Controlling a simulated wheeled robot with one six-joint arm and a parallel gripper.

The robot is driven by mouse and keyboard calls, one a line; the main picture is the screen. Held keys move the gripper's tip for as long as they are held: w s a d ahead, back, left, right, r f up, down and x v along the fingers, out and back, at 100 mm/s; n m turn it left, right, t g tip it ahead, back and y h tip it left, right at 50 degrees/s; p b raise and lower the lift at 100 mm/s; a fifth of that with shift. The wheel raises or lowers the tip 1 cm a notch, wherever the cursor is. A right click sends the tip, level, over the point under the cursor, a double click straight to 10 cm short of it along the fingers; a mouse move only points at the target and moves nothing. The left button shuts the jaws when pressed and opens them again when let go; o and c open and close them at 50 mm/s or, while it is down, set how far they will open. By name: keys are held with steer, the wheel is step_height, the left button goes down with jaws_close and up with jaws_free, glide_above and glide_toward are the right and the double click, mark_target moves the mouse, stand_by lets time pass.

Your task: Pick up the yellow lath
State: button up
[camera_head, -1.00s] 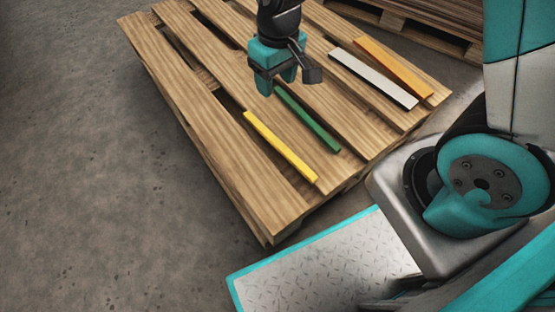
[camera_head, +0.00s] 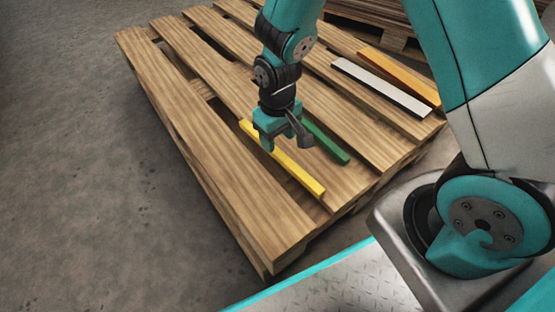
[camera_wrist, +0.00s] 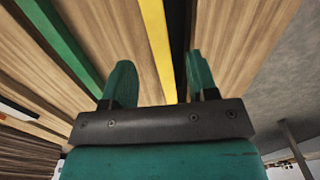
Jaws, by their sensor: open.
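The yellow lath (camera_head: 296,171) lies on the wooden pallet (camera_head: 222,178), along the edge of a slat beside a dark gap. My gripper (camera_head: 283,147) is above the lath, over its middle to far part, and hides a piece of it. In the wrist view the yellow lath (camera_wrist: 157,45) runs up and away between the two spread fingers of my gripper (camera_wrist: 160,82). The fingers are open with nothing between their tips. I cannot tell the exact height above the lath.
A green lath (camera_head: 327,143) lies close to the right of the yellow one, parallel to it. A white lath (camera_head: 381,87) and an orange lath (camera_head: 402,77) lie farther right on the pallet. Bare concrete floor (camera_head: 85,190) is at the left.

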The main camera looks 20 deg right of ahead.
mark_target(278, 152)
steer(key=shift+f+b, duration=2.3)
steer(key=shift+f, duration=0.45)
steer(key=shift+r, duration=0.1)
jaws_close()
